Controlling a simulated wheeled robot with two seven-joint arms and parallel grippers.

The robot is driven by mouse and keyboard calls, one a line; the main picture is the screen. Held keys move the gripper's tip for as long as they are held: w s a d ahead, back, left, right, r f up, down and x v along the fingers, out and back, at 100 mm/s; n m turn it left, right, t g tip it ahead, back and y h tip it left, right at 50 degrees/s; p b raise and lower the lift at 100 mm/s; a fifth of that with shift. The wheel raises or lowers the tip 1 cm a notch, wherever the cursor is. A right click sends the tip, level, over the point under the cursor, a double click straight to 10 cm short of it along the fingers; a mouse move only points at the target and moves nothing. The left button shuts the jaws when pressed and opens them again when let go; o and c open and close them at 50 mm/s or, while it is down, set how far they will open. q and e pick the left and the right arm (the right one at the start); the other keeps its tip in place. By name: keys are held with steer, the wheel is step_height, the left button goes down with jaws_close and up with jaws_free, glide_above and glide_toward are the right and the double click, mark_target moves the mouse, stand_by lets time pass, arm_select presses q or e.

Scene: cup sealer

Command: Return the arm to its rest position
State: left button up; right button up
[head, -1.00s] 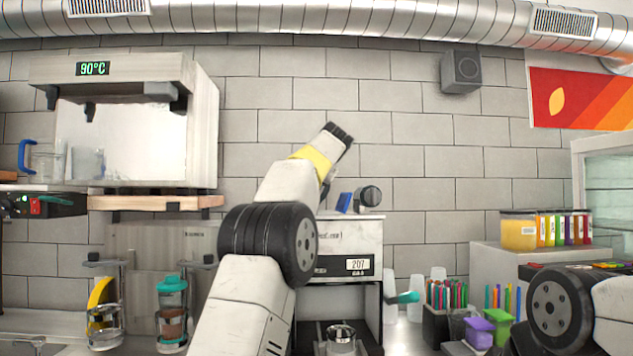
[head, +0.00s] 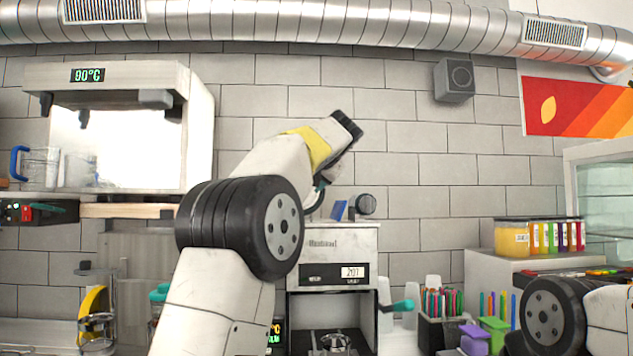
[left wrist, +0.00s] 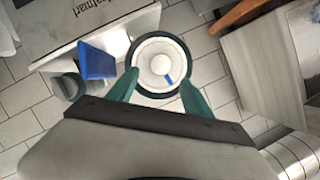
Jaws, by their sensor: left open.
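My left arm rises in the head view from the bottom centre, with a black wheel-like joint and a yellow band near its raised end. Its gripper is mostly hidden behind the arm there. In the left wrist view, the left gripper (left wrist: 158,82) has two green fingers standing apart. A round white thing with a dark ring (left wrist: 158,50) shows between the fingertips; I cannot tell what it is or whether they touch it. My right arm shows at the lower right of the head view; its gripper is outside the frame.
The cup sealer (head: 338,240) stands behind my left arm, with a blue piece (head: 339,210) on top and a metal cup (head: 335,343) inside. Pen holders (head: 440,330) and purple and green boxes (head: 495,330) stand right. A heated dispenser (head: 115,125) hangs left.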

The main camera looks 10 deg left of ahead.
arm_select(q)
steer(key=s+a+f+g+h, duration=0.2)
steer(key=s+a+f, duration=0.1)
steer(key=s+f, duration=0.4)
steer(key=s+a+f+g+h, duration=0.2)
steer(key=s+a+f, duration=0.2)
steer(key=s+f, duration=0.3)
steer(key=s+d+f+n+g+h, duration=0.1)
steer(key=s+d+f+h, duration=0.1)
steer(key=s+f, duration=0.9)
steer(key=s+d+f+n+g+h, duration=0.1)
steer(key=s+d+f+g+h, duration=0.1)
steer(key=s+f, duration=1)
steer(key=s+d, duration=0.1)
steer(key=s, duration=0.3)
steer(key=shift+s+d+f, duration=0.15)
steer(key=shift+s+d, duration=0.15)
